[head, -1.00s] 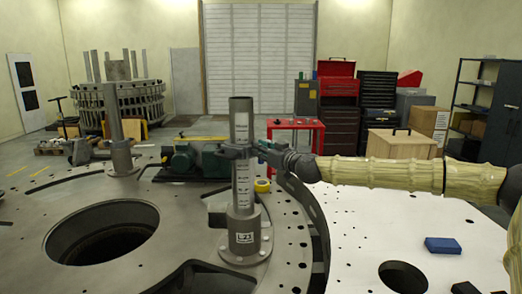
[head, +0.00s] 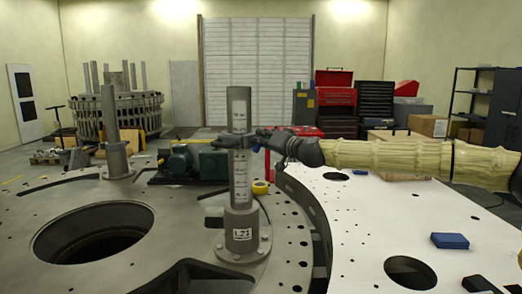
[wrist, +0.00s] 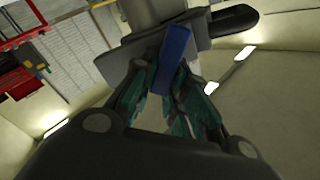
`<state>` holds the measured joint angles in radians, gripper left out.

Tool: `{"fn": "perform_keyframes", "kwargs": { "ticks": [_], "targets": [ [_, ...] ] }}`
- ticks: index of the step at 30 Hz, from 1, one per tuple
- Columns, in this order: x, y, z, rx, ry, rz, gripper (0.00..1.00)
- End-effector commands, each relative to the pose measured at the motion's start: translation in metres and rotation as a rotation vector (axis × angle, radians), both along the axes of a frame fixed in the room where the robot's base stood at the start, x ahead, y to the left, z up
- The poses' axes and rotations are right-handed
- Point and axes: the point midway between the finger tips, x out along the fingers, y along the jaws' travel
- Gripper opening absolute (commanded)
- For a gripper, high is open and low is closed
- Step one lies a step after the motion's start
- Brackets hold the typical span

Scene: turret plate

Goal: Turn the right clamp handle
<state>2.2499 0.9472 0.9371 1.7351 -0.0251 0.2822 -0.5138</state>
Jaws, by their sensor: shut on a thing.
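A grey upright post (head: 238,105) with a white scale strip stands on the turret plate (head: 180,222). A dark clamp (head: 232,141) goes around the post at mid-height and its arm shows in the wrist view (wrist: 112,68). My gripper (head: 264,141) reaches the clamp from the right, with the arm nearly level. In the wrist view, a blue clamp handle (wrist: 176,55) lies between the dark teal fingers of my gripper (wrist: 172,88), which are shut on it.
A yellow tape roll (head: 260,187) and a green motor (head: 180,162) sit on the plate near the post. A second post (head: 113,130) stands at the left, behind a large round hole (head: 95,232). A white perforated table (head: 350,215) bears a blue box (head: 450,241).

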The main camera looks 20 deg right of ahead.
Motion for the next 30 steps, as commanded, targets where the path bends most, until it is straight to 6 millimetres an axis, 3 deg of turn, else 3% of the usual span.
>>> {"fn": "perform_keyframes", "kwargs": {
  "ticks": [18,30],
  "targets": [
    [0.003,-0.009,-0.013,0.538,0.213,-0.002,0.00],
    [0.004,-0.010,-0.017,0.786,0.313,-0.002,0.00]
  ]
}}
